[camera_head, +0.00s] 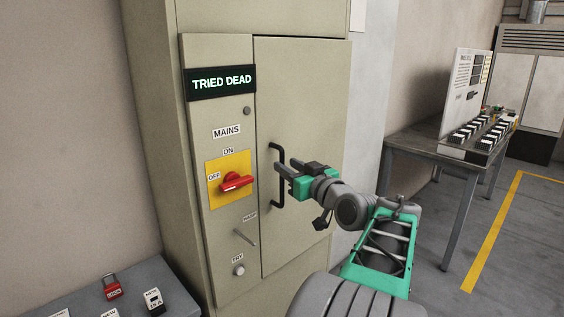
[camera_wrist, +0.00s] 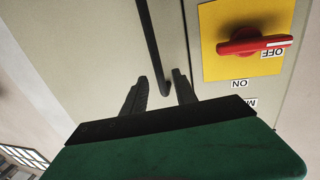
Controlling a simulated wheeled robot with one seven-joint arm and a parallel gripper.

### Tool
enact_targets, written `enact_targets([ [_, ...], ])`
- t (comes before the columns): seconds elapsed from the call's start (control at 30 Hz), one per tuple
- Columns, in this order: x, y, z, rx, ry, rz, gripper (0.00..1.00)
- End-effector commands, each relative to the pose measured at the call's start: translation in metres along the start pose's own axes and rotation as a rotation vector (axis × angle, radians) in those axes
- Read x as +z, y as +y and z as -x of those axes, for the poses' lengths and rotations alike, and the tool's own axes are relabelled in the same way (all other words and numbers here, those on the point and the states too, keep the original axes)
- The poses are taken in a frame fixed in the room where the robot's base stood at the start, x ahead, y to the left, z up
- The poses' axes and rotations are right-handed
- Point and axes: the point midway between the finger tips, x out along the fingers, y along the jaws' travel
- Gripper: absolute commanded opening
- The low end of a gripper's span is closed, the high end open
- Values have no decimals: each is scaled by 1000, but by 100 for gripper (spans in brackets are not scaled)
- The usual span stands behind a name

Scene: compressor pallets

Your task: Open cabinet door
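The cabinet door (camera_head: 310,110) is a tall beige panel, shut flush in its frame. Its black bar handle (camera_head: 274,190) stands upright near the door's left edge. My gripper (camera_head: 279,173) is at the handle's middle, with its fingers pointing at the door. In the wrist view the handle (camera_wrist: 151,45) runs down to between the two dark fingers of my gripper (camera_wrist: 160,88). The fingers are apart, with a gap around the handle's end. Whether either finger touches the handle I cannot tell.
Left of the door is a panel with a red rotary switch (camera_head: 236,182) on a yellow plate, and a lit "TRIED DEAD" display (camera_head: 221,82). A small grey table (camera_head: 150,275) with a red padlock (camera_head: 112,287) stands at lower left. A workbench (camera_head: 425,145) stands at right.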

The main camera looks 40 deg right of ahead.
Motion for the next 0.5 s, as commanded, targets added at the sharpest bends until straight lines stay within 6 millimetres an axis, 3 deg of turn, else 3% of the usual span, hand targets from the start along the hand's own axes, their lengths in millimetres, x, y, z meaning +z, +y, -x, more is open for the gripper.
enact_targets([
  [0.2, -1, -1, -33, -2, -1, 0, 34],
  [0.5, 1, 0, -37, 1, -2, 0, 33],
])
